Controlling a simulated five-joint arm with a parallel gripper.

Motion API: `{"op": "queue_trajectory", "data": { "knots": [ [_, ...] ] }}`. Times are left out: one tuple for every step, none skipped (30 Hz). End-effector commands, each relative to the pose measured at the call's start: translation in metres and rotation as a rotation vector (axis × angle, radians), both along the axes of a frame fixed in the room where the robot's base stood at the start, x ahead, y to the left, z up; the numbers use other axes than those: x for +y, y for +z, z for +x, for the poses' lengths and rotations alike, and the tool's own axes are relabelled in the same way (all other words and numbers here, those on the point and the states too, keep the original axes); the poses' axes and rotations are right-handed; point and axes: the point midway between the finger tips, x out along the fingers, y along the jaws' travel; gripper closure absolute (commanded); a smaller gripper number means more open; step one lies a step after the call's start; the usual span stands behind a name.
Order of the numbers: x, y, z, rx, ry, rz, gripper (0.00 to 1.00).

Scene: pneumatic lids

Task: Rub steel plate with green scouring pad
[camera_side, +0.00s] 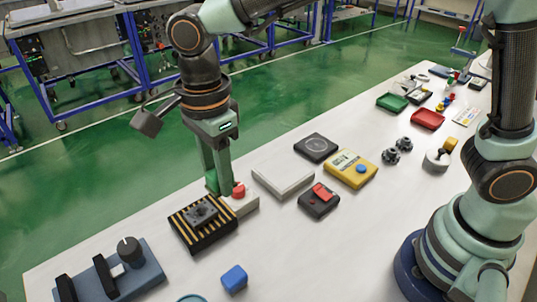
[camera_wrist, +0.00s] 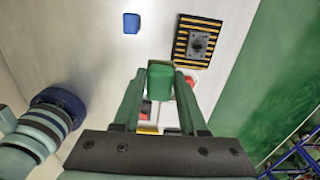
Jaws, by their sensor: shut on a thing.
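My gripper (camera_side: 218,188) points down and is shut on a green scouring pad (camera_wrist: 160,82). The pad also shows at the fingertips in the side view (camera_side: 211,181), behind a white block with a red button. I cannot tell whether the pad touches the table. A flat, light grey plate (camera_side: 283,181), likely the steel plate, lies to the right of my gripper in the side view. The pad is not over it. In the wrist view the plate is largely hidden by the pad and fingers.
The white block with the red button (camera_side: 240,199) is close beside my fingers. A black box with yellow stripes (camera_side: 203,238) stands in front. A blue block (camera_side: 234,278), a yellow meter (camera_side: 351,168), a dark red-switch box (camera_side: 319,201) and a black square (camera_side: 316,147) lie around.

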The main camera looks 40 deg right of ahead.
Motion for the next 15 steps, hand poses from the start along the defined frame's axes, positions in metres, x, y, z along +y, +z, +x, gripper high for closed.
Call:
{"op": "queue_trajectory", "data": {
  "knots": [
    [0.007, -0.007, 0.012, 0.003, -0.001, -0.002, 1.00],
    [0.011, -0.010, 0.018, 0.003, -0.001, -0.002, 1.00],
    [0.016, -0.014, 0.026, 0.003, -0.001, -0.002, 1.00],
    [0.020, -0.017, 0.032, 0.003, -0.001, -0.002, 1.00],
    [0.023, -0.021, 0.038, 0.003, -0.001, -0.002, 1.00],
    [0.028, -0.026, 0.045, 0.003, -0.001, -0.002, 1.00],
    [0.030, -0.029, 0.050, 0.003, -0.001, -0.002, 1.00],
    [0.033, -0.033, 0.055, 0.003, -0.001, -0.002, 1.00],
    [0.036, -0.037, 0.060, 0.003, -0.001, -0.002, 1.00],
    [0.038, -0.040, 0.064, 0.003, -0.001, -0.002, 1.00],
    [0.040, -0.042, 0.068, 0.002, -0.001, -0.002, 1.00],
    [0.042, -0.046, 0.072, 0.002, -0.001, -0.001, 1.00],
    [0.043, -0.048, 0.074, 0.002, -0.001, -0.002, 1.00],
    [0.044, -0.050, 0.076, 0.001, -0.001, -0.001, 1.00],
    [0.046, -0.052, 0.078, 0.002, -0.001, -0.001, 1.00]
  ]
}}
